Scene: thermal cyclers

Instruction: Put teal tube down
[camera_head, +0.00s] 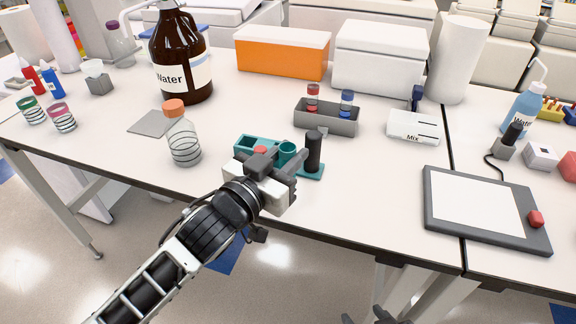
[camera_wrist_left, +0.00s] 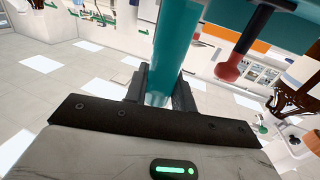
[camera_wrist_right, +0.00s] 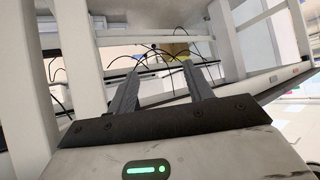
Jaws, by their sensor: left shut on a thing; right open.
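My left gripper (camera_wrist_left: 158,88) is shut on the teal tube (camera_wrist_left: 178,45), which stands between its fingers in the left wrist view. In the head view the gripper is at the front edge of the table, against the teal rack (camera_head: 254,141), and partly hides it. The round teal top of the tube (camera_head: 287,148) shows just behind the gripper. A dark tube with a red end (camera_wrist_left: 229,70) hangs from the teal rack in the left wrist view. Whether the held tube sits in the rack is unclear. My right gripper (camera_wrist_right: 163,88) is open and empty, below the tabletop.
A black upright cylinder (camera_head: 314,151) stands close right of my left gripper. A clear bottle with an orange cap (camera_head: 183,139) stands to its left. Behind are a grey rack (camera_head: 325,119) with red and blue tubes and a Mix device (camera_head: 414,127). Clear tabletop lies right of the cylinder.

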